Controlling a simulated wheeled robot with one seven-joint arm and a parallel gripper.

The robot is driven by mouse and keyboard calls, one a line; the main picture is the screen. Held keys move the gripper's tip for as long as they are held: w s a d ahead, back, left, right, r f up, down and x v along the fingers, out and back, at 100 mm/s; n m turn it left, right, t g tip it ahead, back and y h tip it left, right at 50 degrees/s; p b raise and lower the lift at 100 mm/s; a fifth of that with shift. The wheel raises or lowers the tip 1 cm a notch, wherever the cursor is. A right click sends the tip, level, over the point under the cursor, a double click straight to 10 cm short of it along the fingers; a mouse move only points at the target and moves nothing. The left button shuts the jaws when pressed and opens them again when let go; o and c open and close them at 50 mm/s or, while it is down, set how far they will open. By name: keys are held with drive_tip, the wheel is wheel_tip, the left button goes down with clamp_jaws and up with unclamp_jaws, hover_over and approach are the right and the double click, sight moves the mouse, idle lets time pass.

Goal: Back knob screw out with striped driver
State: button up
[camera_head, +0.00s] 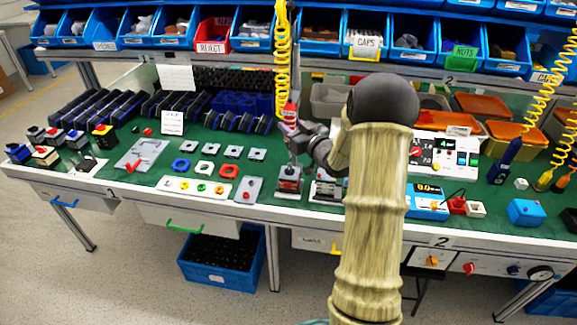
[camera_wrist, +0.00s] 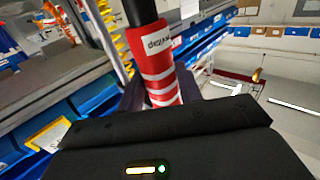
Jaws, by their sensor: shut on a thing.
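The striped driver (camera_head: 289,112) is red with white bands and hangs upright below a yellow coiled cord. It also shows in the wrist view (camera_wrist: 160,70), where its body runs between the two dark fingers. My gripper (camera_head: 292,128) is shut on the driver's body. Below the driver in the head view is a small switch unit in a grey fixture (camera_head: 289,184) with red parts. The driver's lower end points down at this unit; I cannot tell whether the tip touches it. The knob and its back screw are too small to make out.
To the left lie a white board with coloured knobs (camera_head: 199,189) and a grey plate (camera_head: 142,154). To the right stand a white control panel (camera_head: 444,155) and a blue meter box (camera_head: 427,201). Blue bins line the back. My arm hides part of the bench.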

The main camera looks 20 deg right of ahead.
drive_tip(key=shift+r, duration=0.7)
drive_tip(key=o, duration=1)
drive_tip(key=s, duration=0.3)
drive_tip(key=s+d, duration=0.1)
drive_tip(key=s, duration=0.3)
drive_tip(key=shift+d+b, duration=0.15)
drive_tip(key=shift+b, duration=0.25)
drive_tip(key=shift+w+d, duration=0.1)
drive_tip(key=shift+w, duration=0.05)
